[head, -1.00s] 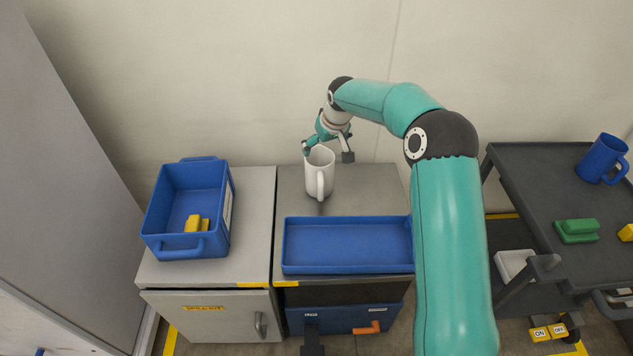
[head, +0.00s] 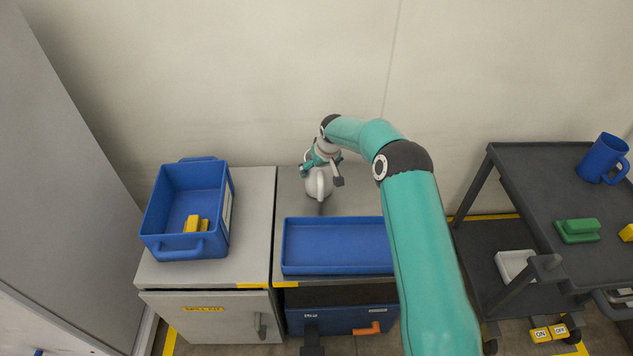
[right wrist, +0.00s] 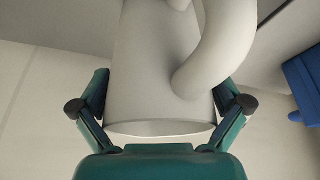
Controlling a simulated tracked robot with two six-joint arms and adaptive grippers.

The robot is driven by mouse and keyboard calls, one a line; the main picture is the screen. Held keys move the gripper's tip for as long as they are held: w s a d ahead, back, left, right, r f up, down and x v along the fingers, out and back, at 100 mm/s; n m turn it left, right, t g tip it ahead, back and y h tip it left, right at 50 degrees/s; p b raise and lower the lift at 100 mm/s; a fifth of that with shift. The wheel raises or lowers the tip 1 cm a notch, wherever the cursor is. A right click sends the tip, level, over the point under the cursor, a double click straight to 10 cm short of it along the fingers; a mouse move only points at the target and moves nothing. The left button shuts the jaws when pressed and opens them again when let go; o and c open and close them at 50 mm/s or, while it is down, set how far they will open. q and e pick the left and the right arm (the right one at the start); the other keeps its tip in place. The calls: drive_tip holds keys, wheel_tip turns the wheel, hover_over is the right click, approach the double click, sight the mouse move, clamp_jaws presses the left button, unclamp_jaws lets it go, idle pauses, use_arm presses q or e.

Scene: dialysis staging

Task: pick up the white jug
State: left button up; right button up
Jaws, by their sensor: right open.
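The white jug (head: 319,184) stands on the grey cabinet top (head: 291,205), behind the shallow blue tray. My right gripper (head: 321,175) is over the jug from behind and above, with its fingers spread on either side of the jug's upper part. In the right wrist view the jug (right wrist: 150,75) fills the space between the open fingers, and its curved handle is on the right. I cannot tell whether the fingers touch it. The gripper covers part of the jug's rim in the head view. My left gripper is not in view.
The shallow blue tray (head: 335,269) lies in front of the jug. A deep blue bin (head: 160,222) holding a yellow block (head: 191,224) stands to the left. A dark cart (head: 540,185) on the right carries a blue mug (head: 600,158) and a green block (head: 576,230).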

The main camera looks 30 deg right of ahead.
drive_tip(key=shift+s, duration=0.1)
drive_tip(key=c, duration=1.1)
drive_tip(key=shift+r, duration=0.1)
